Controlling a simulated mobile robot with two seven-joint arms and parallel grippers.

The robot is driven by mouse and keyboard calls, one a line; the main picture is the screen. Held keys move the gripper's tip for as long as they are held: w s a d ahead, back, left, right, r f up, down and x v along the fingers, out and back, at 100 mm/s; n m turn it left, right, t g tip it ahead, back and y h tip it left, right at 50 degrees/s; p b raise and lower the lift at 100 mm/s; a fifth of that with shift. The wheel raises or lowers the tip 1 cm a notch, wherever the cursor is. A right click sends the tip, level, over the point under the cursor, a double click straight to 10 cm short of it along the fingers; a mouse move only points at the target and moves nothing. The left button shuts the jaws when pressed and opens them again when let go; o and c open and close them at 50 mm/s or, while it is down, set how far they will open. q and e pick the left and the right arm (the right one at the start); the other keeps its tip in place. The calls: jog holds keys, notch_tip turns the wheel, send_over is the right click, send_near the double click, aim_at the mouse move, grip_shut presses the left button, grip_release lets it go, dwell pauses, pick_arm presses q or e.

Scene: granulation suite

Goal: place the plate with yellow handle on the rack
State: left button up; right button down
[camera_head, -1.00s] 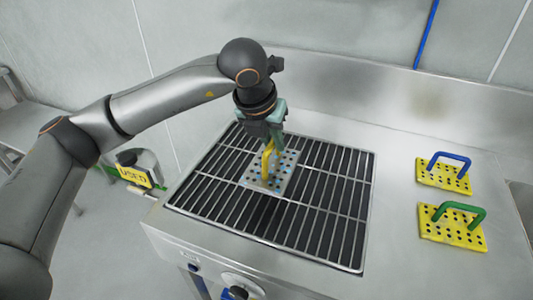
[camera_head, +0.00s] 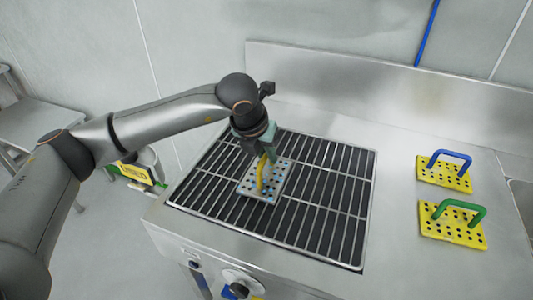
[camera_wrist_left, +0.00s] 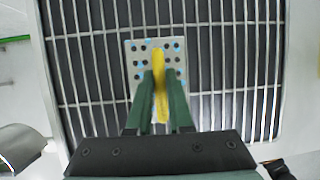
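The plate with yellow handle is a grey perforated plate (camera_head: 247,190) with light-blue marks and a yellow handle (camera_head: 260,178). It is over the left-middle part of the black-and-steel rack (camera_head: 335,222), touching it or very close; any small gap cannot be told. My left gripper (camera_head: 266,153) is above the plate, pointing down at the handle. In the left wrist view its green fingers lie along both sides of the yellow handle (camera_wrist_left: 160,92), closed on it. The plate (camera_wrist_left: 180,46) shows beyond the fingertips, over the bars. My right gripper is out of view.
Two yellow perforated plates, one with a blue handle (camera_head: 449,156) and one with a green handle (camera_head: 459,208), lie on the steel counter (camera_head: 400,250) right of the rack. A raised steel back panel (camera_head: 370,88) runs behind. The rack's right side is clear.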

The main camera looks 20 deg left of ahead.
pick_arm(q)
jog(key=o, duration=0.4)
jog(key=shift+r, duration=0.1)
jog(key=shift+r, duration=0.2)
jog(key=v, duration=1.1)
jog(key=shift+s+r, duration=0.3)
jog(key=shift+r, duration=0.05)
